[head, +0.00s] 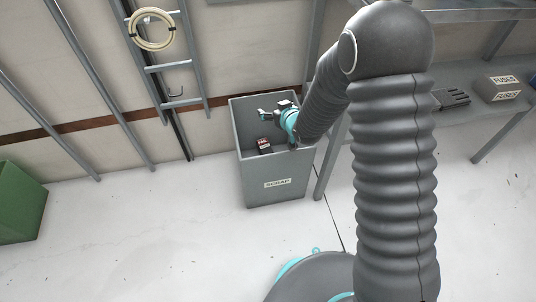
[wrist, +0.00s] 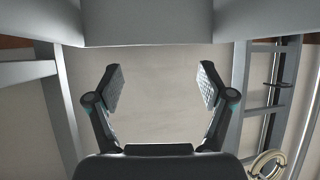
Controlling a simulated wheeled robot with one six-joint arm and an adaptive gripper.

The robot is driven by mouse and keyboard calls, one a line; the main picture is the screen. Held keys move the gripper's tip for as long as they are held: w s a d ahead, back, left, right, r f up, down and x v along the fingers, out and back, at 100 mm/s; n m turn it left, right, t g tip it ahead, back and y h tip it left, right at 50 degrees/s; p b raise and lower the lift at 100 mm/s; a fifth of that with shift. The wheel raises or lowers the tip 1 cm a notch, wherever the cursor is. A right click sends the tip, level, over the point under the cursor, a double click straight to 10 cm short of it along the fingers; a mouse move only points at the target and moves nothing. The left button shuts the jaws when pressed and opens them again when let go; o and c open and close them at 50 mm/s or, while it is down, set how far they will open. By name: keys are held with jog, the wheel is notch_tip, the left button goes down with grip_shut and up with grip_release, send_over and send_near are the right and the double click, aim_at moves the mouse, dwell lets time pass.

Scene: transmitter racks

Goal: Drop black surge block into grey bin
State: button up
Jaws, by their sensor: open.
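The grey bin (head: 260,190), labelled SCRAP, stands on the floor at the middle of the head view. The black surge block (head: 264,147), with a red and white label, shows inside the bin's opening, apart from my gripper. How deep it sits is hard to tell. My gripper (head: 273,124) is at the bin's mouth. In the wrist view my gripper (wrist: 161,86) has its two fingers spread wide with nothing between them. The block is not visible in the wrist view.
A shelf bench at the right holds a FUSES box (head: 499,88) and a dark flat item (head: 452,99). A ladder (head: 165,68) with a coiled cable (head: 152,45) is on the wall. A green bin (head: 18,202) stands far left. Floor between the bins is clear.

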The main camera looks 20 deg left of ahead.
jog(key=v, duration=1.2)
jog(key=shift+d, duration=0.1)
